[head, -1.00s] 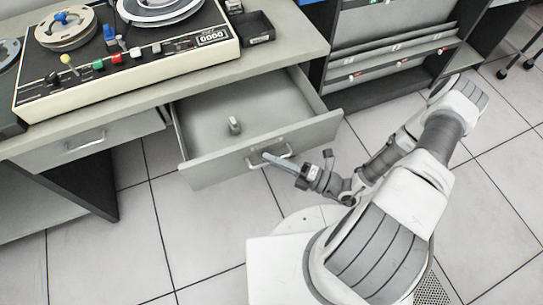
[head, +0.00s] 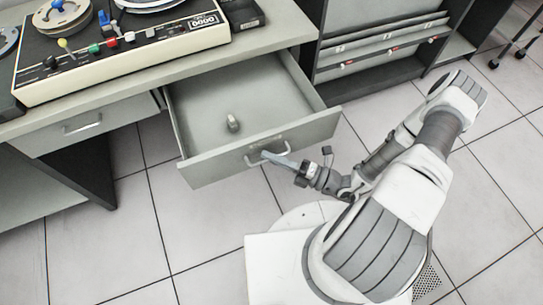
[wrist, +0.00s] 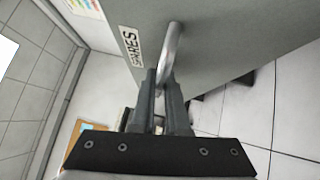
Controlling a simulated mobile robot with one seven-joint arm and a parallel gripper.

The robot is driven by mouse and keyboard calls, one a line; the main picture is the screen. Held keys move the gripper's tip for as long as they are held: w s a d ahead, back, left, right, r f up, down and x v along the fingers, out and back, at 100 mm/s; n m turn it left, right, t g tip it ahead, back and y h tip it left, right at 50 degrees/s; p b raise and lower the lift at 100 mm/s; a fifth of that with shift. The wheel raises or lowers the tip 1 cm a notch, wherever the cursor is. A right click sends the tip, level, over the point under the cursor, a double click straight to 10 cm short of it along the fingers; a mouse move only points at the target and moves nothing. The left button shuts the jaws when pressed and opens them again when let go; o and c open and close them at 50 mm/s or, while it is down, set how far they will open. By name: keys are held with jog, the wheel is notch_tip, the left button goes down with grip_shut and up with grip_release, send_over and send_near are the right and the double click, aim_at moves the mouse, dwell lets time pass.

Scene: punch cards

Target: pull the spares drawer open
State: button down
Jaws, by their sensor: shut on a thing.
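The spares drawer (head: 205,168) is pulled well out from under the desk in the head view, with its grey inside showing. A small grey object (head: 233,123) lies in it. My gripper (head: 268,156) is shut on the bar handle (head: 283,150) at the drawer's front. In the wrist view the two fingers (wrist: 163,92) close around the handle (wrist: 173,48), next to a label reading SPARES (wrist: 131,48). The exact contact between fingertips and bar is partly hidden.
A tape machine (head: 120,50) stands on the desk (head: 265,40), with a small black tray (head: 245,15) beside it. A second drawer (head: 85,128) at the left is shut. A dark rack (head: 380,72) stands at the right. Tiled floor (head: 200,225) is clear in front of the drawer.

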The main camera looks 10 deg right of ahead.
jog(key=c, duration=1.2)
grip_release()
